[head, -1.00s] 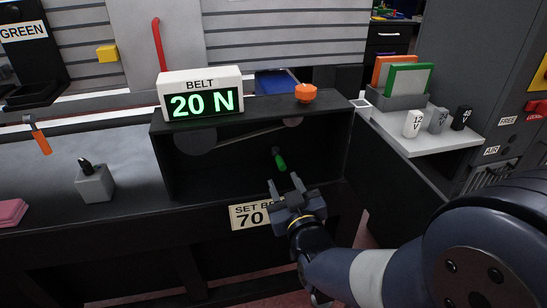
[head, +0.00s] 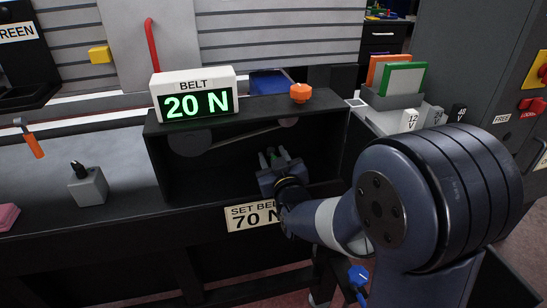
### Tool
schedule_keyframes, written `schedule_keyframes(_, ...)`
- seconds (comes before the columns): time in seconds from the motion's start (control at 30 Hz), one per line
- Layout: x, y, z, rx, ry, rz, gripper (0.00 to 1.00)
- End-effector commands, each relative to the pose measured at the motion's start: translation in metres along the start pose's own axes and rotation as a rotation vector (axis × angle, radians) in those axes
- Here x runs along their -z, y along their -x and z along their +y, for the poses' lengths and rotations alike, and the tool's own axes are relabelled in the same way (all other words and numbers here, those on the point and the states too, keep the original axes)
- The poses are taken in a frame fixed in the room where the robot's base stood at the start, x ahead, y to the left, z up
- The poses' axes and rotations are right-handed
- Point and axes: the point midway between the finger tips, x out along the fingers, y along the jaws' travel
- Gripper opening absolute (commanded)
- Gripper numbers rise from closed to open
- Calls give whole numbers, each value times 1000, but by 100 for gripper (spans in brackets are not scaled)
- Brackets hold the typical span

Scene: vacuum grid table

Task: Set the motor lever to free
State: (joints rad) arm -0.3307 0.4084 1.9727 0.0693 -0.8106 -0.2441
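No label shows on this lever.
The display (head: 195,102) reads BELT 20 N and stands on the box beside an orange knob (head: 300,92). A sign (head: 251,216) below reads 70 N. A grey block (head: 88,187) stands left. White and dark voltage blocks are at right, partly behind my arm.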

Motion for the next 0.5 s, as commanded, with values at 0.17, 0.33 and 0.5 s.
schedule_keyframes(0.17,0,0,0,0,0,0,39)
schedule_keyframes(0.33,0,0,0,0,0,1,26)
schedule_keyframes(0.5,0,0,0,0,0,1,12)
